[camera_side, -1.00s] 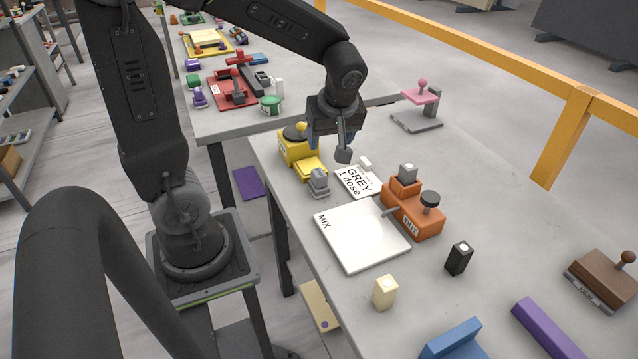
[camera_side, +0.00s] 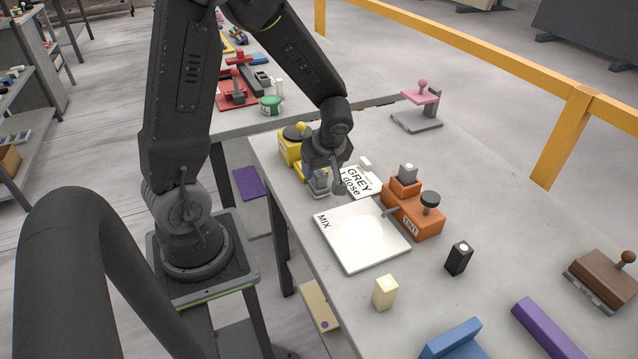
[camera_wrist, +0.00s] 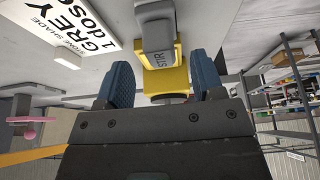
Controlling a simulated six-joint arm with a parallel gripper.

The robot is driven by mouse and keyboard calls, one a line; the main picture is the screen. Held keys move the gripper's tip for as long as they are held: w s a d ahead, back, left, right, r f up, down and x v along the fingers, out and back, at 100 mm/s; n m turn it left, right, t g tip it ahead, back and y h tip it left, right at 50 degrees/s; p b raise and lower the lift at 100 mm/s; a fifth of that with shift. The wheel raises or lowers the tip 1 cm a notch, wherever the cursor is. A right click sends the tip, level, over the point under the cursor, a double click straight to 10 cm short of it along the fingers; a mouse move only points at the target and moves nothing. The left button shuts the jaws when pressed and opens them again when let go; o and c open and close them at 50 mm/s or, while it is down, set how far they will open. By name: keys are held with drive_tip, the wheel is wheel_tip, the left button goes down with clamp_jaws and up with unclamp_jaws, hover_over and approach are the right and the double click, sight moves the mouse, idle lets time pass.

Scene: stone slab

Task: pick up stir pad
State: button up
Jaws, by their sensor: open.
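The stir pad (camera_side: 320,186) is a small grey block at the front end of the yellow holder (camera_side: 291,148). In the wrist view the grey stir pad (camera_wrist: 156,22) shows at top centre, by the yellow holder (camera_wrist: 165,82) with lettering that reads like "STIR". My gripper (camera_side: 326,178) is open, low over the stir pad and partly hiding it in the side view. In the wrist view the blue fingers of my gripper (camera_wrist: 164,82) stand apart with nothing held between them. The pad lies beyond the fingertips, roughly in line with the gap.
A white card reading "GREY 1 dose" (camera_side: 353,183) lies just right of my gripper. A white MIX plate (camera_side: 360,238) is in front, with an orange TINT station (camera_side: 414,214) beside it. Black (camera_side: 459,258) and cream (camera_side: 385,292) blocks stand nearby. The slab's right middle is clear.

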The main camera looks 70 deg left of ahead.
sight(319, 173)
drive_tip(key=shift+x, duration=1.55)
drive_tip(key=shift+d, duration=0.1)
drive_tip(key=c, duration=1)
